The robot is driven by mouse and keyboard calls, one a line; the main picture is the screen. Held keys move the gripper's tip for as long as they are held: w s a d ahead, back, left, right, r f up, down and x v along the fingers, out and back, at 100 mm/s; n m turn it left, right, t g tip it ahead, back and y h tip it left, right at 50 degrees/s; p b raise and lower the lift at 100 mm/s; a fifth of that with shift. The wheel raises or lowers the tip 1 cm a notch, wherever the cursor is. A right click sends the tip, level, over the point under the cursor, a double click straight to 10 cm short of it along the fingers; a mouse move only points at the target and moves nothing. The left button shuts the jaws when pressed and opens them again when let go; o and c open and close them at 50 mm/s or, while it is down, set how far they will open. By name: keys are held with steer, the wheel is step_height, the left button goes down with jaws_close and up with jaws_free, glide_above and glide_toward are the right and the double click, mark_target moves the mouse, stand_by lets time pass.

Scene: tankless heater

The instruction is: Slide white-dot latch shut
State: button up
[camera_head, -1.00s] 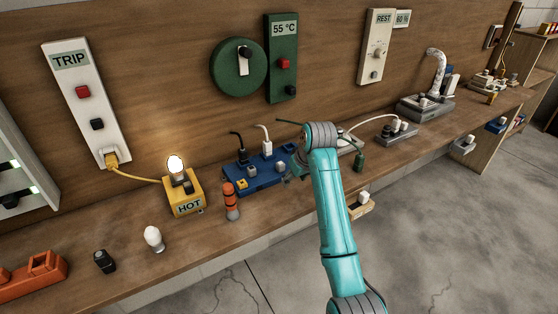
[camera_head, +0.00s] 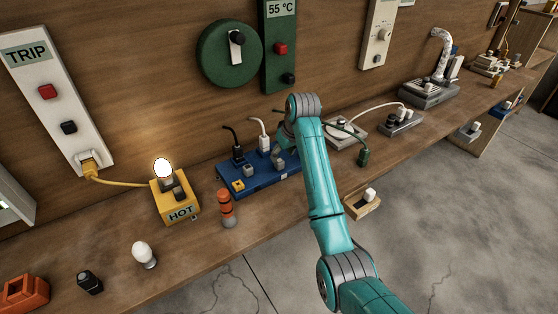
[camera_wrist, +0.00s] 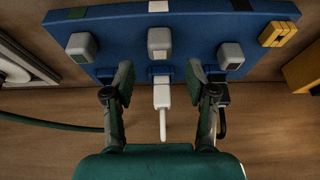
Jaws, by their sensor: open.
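The blue block (camera_wrist: 190,28) spans the top of the wrist view and carries three grey latch knobs. The middle knob (camera_wrist: 159,42) lines up with a white mark (camera_wrist: 158,6) on the block's edge; the left knob (camera_wrist: 82,46) lines up with a green mark. The right knob (camera_wrist: 231,55) has a dark mark. A white plug (camera_wrist: 161,96) with its cord sits below the middle knob. My gripper (camera_wrist: 159,88) is open and empty, its fingers either side of that plug, just short of the middle knob. In the head view the blue block (camera_head: 235,187) is partly hidden by my arm.
A black plug (camera_head: 238,152) stands on the block, left of the white one. The yellow HOT box (camera_head: 178,205) with its lit bulb and an orange-banded cylinder (camera_head: 226,208) stand to the left. A green cord plug (camera_head: 364,157) lies to the right.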

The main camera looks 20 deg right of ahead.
mark_target(279, 160)
steer(key=x, duration=0.5)
steer(key=shift+w+f, duration=0.15)
steer(key=shift+f, duration=0.25)
jaws_close()
